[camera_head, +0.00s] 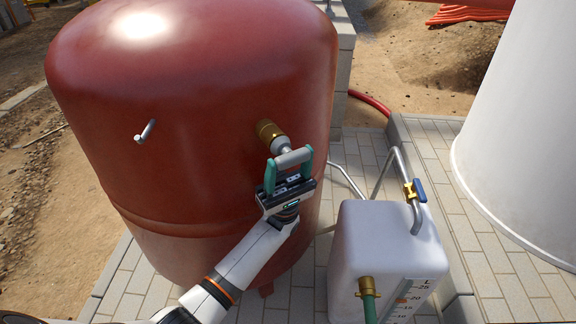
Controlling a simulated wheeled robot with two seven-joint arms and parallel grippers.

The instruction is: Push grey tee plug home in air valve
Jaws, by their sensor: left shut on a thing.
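My left gripper (291,166) is shut on the plug's crossbar, with one green finger at each end. The stem appears to meet the valve's mouth; how deep it sits I cannot tell. My right gripper is not in view.
A white container (375,245) with a blue-handled brass tap (414,191) and a green hose (369,305) stands at the right on paving. A metal peg (146,131) juts from the tank's left. A large white cylinder (520,130) stands at the far right.

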